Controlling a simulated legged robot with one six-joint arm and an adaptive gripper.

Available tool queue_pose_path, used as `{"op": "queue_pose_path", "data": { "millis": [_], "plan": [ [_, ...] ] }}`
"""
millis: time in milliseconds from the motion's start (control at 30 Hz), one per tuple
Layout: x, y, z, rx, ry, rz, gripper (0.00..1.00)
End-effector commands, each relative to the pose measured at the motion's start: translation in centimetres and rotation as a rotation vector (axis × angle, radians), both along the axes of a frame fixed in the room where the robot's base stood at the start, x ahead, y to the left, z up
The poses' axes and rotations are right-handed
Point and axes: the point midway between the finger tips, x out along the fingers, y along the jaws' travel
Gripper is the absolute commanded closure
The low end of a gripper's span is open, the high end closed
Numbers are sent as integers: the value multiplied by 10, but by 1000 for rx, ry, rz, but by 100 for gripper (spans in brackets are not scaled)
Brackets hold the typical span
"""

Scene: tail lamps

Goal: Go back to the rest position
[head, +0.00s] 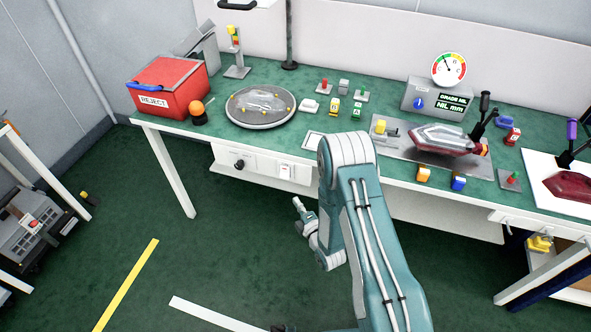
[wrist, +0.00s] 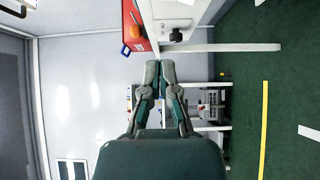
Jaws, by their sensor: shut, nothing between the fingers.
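My gripper (wrist: 160,66) is shut with nothing between its fingers, seen at the middle of the wrist view. In the head view my gripper (head: 299,204) is small, in front of the workbench (head: 190,133) and lower than its top, apart from it. My teal arm rises from the bottom of the head view, bends at a white elbow near the bench's front edge and folds back down. The arm covers part of the bench front.
A red reject box (head: 168,88), a round turntable (head: 260,107) and a tail lamp (head: 446,137) in a fixture stand on the bench. A grey machine (head: 30,226) on a rack is at far left. Green floor with a yellow line (head: 126,284) is open at lower left.

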Motion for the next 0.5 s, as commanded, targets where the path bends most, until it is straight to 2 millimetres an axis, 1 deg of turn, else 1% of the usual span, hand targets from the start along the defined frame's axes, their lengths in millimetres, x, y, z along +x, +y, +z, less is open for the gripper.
{"op": "queue_pose_path", "data": {
  "millis": [167, 267, 367, 500],
  "plan": [
    [1, 0, 1, 0, 1, 0, 100],
    [8, -1, 10, 8, 18, -6, 100],
    [23, -4, 31, 30, 71, -24, 100],
    [43, -11, 68, 78, 180, -65, 100]
  ]
}}
